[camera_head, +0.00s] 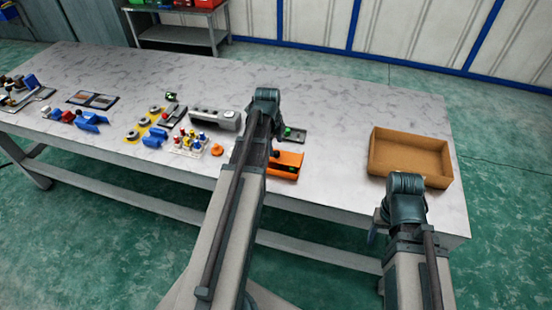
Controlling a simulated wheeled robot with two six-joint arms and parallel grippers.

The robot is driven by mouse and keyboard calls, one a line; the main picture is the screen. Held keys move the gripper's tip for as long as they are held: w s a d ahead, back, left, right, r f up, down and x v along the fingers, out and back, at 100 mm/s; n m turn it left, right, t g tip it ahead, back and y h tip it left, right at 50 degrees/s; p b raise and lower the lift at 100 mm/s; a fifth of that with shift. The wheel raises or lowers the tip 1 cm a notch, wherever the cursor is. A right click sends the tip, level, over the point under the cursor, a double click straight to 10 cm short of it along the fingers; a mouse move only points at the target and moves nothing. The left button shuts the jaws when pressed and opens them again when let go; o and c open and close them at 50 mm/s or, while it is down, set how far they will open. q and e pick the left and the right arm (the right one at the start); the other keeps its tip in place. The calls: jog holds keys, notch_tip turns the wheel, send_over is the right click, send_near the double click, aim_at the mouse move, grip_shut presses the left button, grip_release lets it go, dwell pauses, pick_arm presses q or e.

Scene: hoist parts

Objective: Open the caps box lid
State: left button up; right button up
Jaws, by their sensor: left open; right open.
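An orange box (289,159) lies near the table's front edge, just right of my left arm; it may be the caps box. Its left part is hidden by my arm, and I cannot tell how its lid stands. A small dark tray with a green part (293,133) lies behind it. My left gripper (272,122) is over the table near the orange box, open, its fingers mostly hidden by the arm. My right gripper (374,234) is low at the table's front edge, below the open brown box, open, its fingers hardly visible.
A brown open-topped box (411,141) stands at the right of the table (330,95). A grey block with round holes (214,119), coloured pegs on a white plate (189,143), an orange round part (216,150) and blue parts (91,121) lie to the left. The back of the table is clear.

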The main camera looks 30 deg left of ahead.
aim_at(276, 152)
pick_arm(q)
jog(key=f+b, duration=0.2)
jog(key=w+f+b, duration=0.1)
jog(key=f, duration=0.2)
jog(key=shift+b, duration=0.4)
jog(key=shift+r, duration=0.1)
grip_shut()
dwell(0.9)
